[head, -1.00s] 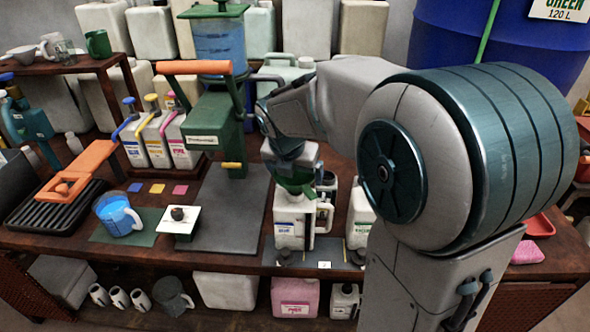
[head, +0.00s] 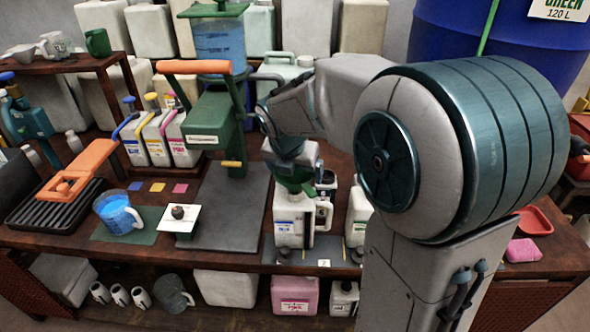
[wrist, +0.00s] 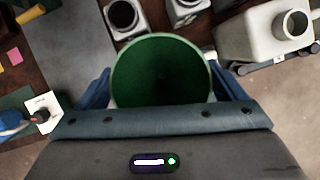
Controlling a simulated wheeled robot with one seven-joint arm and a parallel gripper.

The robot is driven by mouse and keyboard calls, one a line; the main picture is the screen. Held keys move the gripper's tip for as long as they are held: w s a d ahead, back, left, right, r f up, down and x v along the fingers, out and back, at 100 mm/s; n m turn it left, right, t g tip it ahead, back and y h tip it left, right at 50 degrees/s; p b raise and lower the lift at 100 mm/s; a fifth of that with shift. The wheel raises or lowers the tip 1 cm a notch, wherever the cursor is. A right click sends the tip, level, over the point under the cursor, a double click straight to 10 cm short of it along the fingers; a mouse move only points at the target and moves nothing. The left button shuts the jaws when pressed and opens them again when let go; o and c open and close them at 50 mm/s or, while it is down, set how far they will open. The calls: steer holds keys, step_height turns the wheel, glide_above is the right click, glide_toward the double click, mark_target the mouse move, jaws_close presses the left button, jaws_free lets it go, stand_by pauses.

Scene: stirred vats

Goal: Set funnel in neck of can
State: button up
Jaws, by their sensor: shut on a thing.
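The green funnel (head: 293,187) is held by my gripper (head: 297,168), low over the white can with the blue label (head: 291,222) at the bench's front. In the head view the funnel's lower end meets the can's top; I cannot tell whether the spout is inside the neck. In the wrist view the funnel (wrist: 160,72) shows its wide open mouth between the blue fingers of my gripper (wrist: 162,88), which are shut on it. The funnel hides whatever is beneath it there.
A second white can (head: 358,218) stands to the right, partly behind my arm. A green press (head: 220,115) stands left on a grey plate (head: 225,215). A jug of blue liquid (head: 118,212) and a white block with a dark knob (head: 180,219) are farther left.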

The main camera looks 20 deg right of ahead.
steer(key=shift+f, duration=0.35)
steer(key=o, duration=0.7)
steer(key=p+v, duration=0.2)
steer(key=v, duration=1.1)
steer(key=s+d+f+m+y+p, duration=0.1)
steer(key=s+f+m+p, duration=0.1)
steer(key=s+m, duration=0.6)
steer(key=s+d+f+m+g+y+p, duration=0.1)
steer(key=s+f+m, duration=0.3)
steer(key=m, duration=1.7)
steer(key=s+p, duration=0.1)
steer(key=s, duration=0.3)
steer(key=shift+s+d+m+y, duration=0.3)
steer(key=shift+s, duration=0.05)
